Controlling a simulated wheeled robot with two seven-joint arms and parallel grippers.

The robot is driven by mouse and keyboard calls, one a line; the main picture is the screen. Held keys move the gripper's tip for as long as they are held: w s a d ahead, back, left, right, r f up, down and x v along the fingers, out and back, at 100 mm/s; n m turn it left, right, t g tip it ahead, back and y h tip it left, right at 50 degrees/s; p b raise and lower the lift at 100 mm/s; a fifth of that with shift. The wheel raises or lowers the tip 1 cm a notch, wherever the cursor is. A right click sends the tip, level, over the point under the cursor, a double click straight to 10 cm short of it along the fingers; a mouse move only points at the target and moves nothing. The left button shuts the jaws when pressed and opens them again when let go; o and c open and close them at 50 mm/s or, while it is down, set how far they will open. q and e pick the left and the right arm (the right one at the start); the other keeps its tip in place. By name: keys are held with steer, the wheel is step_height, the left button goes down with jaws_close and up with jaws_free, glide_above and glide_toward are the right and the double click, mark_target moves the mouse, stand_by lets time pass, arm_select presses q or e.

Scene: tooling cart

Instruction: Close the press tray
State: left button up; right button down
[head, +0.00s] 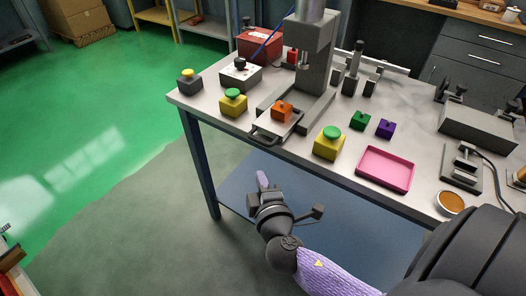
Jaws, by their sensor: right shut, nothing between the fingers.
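The grey press tray (273,127) sticks out from under the press (314,55) toward the table's front edge, with a dark handle (262,139) at its front. An orange block (282,111) with a knob sits on it. My right gripper (262,179) is shut and empty. It appears in front of the table, below the handle in the picture and apart from it. My left gripper is not in view.
Yellow boxes with green buttons stand left (233,106) and right (329,148) of the tray. A green block (360,121), a purple block (386,129) and a pink tray (386,154) lie to the right. A blue lower shelf (330,214) spans below the tabletop.

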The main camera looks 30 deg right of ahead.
mark_target(268, 133)
steer(key=w+d, duration=0.2)
steer(key=w+d+f+b, duration=0.1)
steer(key=w+d, duration=0.1)
steer(key=w, duration=0.1)
steer(key=w+d+f+b, duration=0.1)
steer(key=w+d, duration=0.1)
steer(key=w, duration=0.1)
steer(key=shift+w, duration=0.25)
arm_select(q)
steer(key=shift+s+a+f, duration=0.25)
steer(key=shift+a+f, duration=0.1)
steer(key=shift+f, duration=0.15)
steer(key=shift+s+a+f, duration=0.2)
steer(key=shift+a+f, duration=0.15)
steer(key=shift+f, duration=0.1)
arm_select(e)
steer(key=shift+d, duration=0.1)
steer(key=shift+w+d+b, duration=0.1)
steer(key=shift+w+d, duration=0.15)
steer(key=shift+d, duration=0.4)
steer(key=shift+w+d+b, duration=0.15)
steer(key=shift+w+d, duration=0.15)
steer(key=shift+d, duration=0.3)
steer(key=shift+w+d+b, duration=0.1)
steer(key=shift+w+d, duration=0.15)
steer(key=shift+d, duration=0.4)
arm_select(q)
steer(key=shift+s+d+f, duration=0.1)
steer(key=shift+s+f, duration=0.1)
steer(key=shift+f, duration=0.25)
